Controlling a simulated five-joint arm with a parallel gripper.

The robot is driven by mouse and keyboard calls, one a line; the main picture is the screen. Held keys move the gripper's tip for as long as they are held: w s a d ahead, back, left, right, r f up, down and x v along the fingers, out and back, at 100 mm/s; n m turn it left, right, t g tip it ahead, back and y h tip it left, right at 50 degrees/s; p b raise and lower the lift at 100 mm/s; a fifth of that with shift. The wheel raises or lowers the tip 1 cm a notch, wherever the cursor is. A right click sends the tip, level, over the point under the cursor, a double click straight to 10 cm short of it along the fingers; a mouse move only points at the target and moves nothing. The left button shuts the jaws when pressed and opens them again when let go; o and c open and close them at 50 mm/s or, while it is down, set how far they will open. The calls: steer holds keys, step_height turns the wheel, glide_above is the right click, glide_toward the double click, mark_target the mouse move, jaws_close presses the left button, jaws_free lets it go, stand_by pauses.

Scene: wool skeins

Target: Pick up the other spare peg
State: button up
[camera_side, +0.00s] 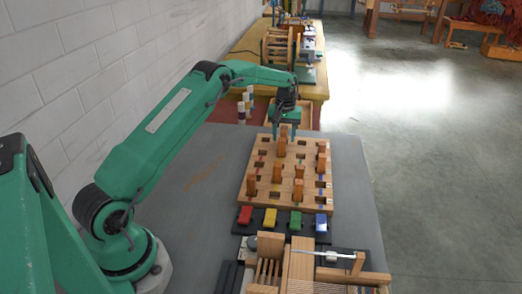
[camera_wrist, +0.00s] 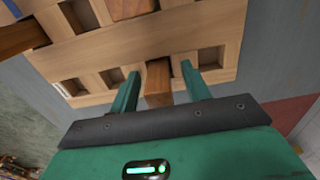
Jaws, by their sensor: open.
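My gripper (camera_side: 285,137) is over the far edge of the wooden peg board (camera_side: 318,205), pointing down. Its fingers are open, on either side of an orange-brown wooden peg (camera_side: 284,130). In the wrist view the peg (camera_wrist: 158,80) lies between the two green fingertips (camera_wrist: 160,72), with a gap visible on each side. The peg's lower end and its seat are hard to make out. Several similar pegs stand upright in the board, including one near the middle (camera_side: 278,172) and one toward the right (camera_side: 321,165).
Several empty square holes show in the board, one beside the right finger (camera_wrist: 210,59). A wooden loom (camera_side: 300,267) stands in front. Grey tabletop left of the board is clear.

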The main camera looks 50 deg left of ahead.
mark_target(284, 127)
stand_by(0.3)
jaws_close()
steer(key=shift+r, duration=0.15)
steer(key=shift+r, duration=0.45)
step_height(284, 127, up, 3)
steer(key=shift+f, duration=0.15)
steer(key=s+d+r, duration=0.2)
steer(key=d+r, duration=0.5)
steer(key=d, duration=0.4)
steer(key=shift+s+d, duration=0.2)
steer(key=shift+s, duration=0.1)
steer(key=shift+r, duration=0.15)
steer(key=shift+r, duration=2.45)
